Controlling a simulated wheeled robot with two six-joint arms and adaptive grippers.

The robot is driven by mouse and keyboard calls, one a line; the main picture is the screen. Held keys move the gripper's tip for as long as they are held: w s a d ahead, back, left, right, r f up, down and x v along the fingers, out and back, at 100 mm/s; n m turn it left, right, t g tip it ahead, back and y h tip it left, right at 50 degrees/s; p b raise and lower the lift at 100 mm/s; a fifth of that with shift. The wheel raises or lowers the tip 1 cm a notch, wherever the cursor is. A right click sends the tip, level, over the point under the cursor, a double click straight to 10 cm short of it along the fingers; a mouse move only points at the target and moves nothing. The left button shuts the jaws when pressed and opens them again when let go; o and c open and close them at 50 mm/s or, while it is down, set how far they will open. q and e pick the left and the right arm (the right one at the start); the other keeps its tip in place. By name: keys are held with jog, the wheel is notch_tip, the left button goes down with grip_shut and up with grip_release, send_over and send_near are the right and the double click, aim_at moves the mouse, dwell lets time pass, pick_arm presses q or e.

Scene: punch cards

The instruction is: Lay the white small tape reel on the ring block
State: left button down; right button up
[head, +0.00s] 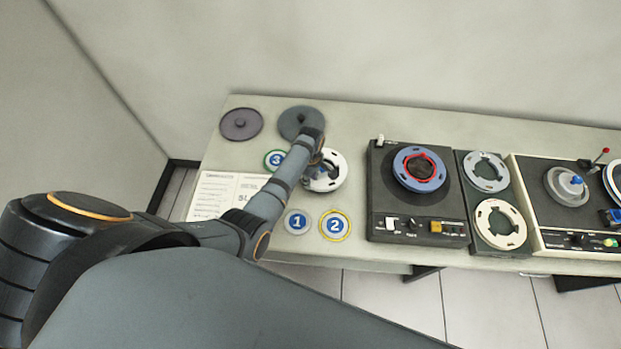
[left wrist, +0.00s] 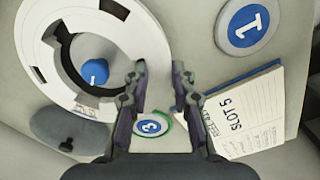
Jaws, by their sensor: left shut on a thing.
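The white small tape reel (head: 338,166) is under my left gripper (head: 321,163) in the head view. In the left wrist view the white reel (left wrist: 40,68) fills the upper left, and a blue peg (left wrist: 95,70) shows through its centre hole. How far the reel is above the table cannot be told. No thing is plainly the ring block; a dark block (head: 467,210) bearing two ring-shaped reels stands right of the tape machine. My right gripper is not in view.
Round badges 1 (head: 297,222), 2 (head: 335,225) and 3 (head: 274,159) lie near the reel. Two grey discs (head: 240,124) lie at the back left. A printed sheet (head: 213,194) lies at left. A black tape machine (head: 385,205) stands to the right, with another deck (head: 540,205) beyond.

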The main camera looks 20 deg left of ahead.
pick_arm(q)
jog(key=shift+f+b, duration=0.5)
jog(key=shift+f, duration=0.35)
jog(key=c, duration=1)
grip_release()
jog(key=shift+c, duration=0.2)
jog(key=c, duration=0.4)
jog(key=shift+o, duration=0.2)
